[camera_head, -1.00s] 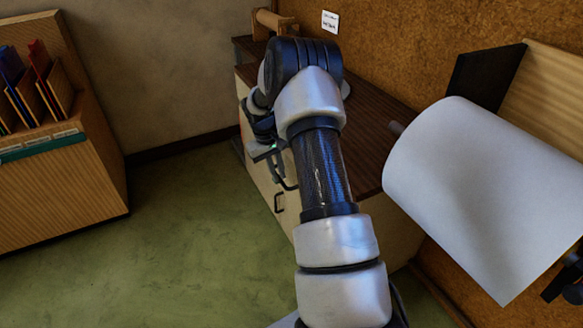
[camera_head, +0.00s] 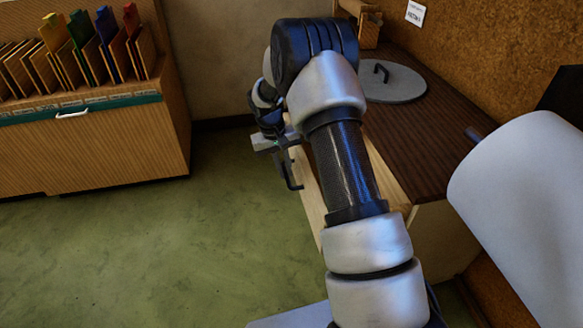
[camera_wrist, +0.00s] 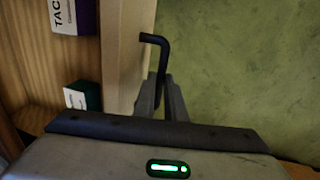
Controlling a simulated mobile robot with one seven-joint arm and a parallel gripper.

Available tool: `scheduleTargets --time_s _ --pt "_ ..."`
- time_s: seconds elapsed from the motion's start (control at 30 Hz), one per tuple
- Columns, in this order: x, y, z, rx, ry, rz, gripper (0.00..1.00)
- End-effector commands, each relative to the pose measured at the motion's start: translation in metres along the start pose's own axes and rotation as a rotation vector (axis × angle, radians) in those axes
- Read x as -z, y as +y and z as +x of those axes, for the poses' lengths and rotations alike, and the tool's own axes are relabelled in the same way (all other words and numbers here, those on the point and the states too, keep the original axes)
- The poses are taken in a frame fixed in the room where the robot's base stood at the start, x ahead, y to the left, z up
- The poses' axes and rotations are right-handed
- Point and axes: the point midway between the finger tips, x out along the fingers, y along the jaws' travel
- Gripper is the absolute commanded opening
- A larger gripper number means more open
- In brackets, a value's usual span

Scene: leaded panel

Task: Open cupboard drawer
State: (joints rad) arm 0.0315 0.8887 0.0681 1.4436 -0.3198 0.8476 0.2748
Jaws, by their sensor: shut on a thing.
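The cupboard (camera_head: 425,150) has a dark wooden top and stands right of my arm in the head view. Its drawer is open: the wrist view shows a pale drawer front (camera_wrist: 124,55) and the wooden inside. The dark bent handle (camera_wrist: 155,42) is on the outer side of that front. My gripper (camera_wrist: 162,90) is shut on the handle. In the head view a handle (camera_head: 293,182) hangs below my wrist, and my arm hides much of the cupboard front.
Inside the drawer are a dark box with a white label (camera_wrist: 75,15) and a small green box (camera_wrist: 83,95). A round grey lid (camera_head: 395,85) lies on the cupboard top. A white roll (camera_head: 525,200) is at right. A file cabinet (camera_head: 90,150) stands left. Green floor (camera_head: 150,250) is clear between.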

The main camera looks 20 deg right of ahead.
Motion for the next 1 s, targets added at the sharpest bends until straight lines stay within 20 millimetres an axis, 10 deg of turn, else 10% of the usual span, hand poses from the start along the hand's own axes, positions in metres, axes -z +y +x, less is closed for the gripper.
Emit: scheduleTargets --time_s 0.3,0.43,0.77,1.0 --pt "0.001 -0.001 -0.001 0.000 0.002 0.000 0.00" --pt "0.001 -0.001 -0.001 0.000 0.002 0.000 0.29" --pt "0.001 -0.001 -0.003 0.000 0.001 0.000 0.29" --pt "0.001 -0.001 -0.038 0.001 0.004 0.000 0.29"
